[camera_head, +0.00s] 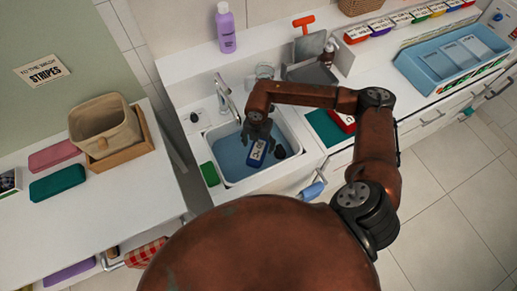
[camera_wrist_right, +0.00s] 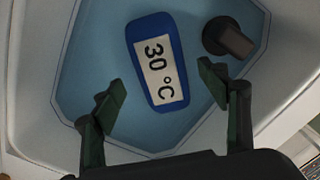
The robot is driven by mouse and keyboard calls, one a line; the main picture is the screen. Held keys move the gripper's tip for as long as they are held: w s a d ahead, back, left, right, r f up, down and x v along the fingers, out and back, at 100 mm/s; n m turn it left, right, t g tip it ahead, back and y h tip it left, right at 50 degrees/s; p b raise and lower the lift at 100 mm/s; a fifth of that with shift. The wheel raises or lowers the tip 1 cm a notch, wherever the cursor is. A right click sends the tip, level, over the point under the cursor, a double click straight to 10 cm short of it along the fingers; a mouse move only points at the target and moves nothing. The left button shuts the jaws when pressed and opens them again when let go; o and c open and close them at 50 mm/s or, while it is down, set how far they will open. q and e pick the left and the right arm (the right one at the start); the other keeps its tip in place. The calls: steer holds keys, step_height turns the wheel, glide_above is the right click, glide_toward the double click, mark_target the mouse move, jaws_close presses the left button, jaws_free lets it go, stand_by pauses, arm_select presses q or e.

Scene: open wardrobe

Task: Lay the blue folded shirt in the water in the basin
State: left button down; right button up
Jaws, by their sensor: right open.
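The blue folded shirt (camera_head: 256,152), a rounded block with a white "30 °C" label, lies in the blue water (camera_head: 232,160) of the white basin (camera_head: 294,135). In the right wrist view the shirt (camera_wrist_right: 150,30) shows between and beyond my fingers, its whole outline visible. My right gripper (camera_head: 257,136) is over the basin above the shirt. Its two fingers (camera_wrist_right: 162,84) are spread apart with nothing held between them. Whether a finger touches the shirt is not clear. My left gripper is not in view.
A dark knob-like object (camera_wrist_right: 228,38) sits in the basin beside the shirt. A faucet (camera_head: 225,98) stands at the basin's back left, a green sponge (camera_head: 209,174) on its left rim. A purple bottle (camera_head: 226,28) and a glass (camera_head: 264,72) stand behind.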

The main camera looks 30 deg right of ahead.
mark_target(258, 149)
step_height(258, 149, up, 7)
stand_by(0.3)
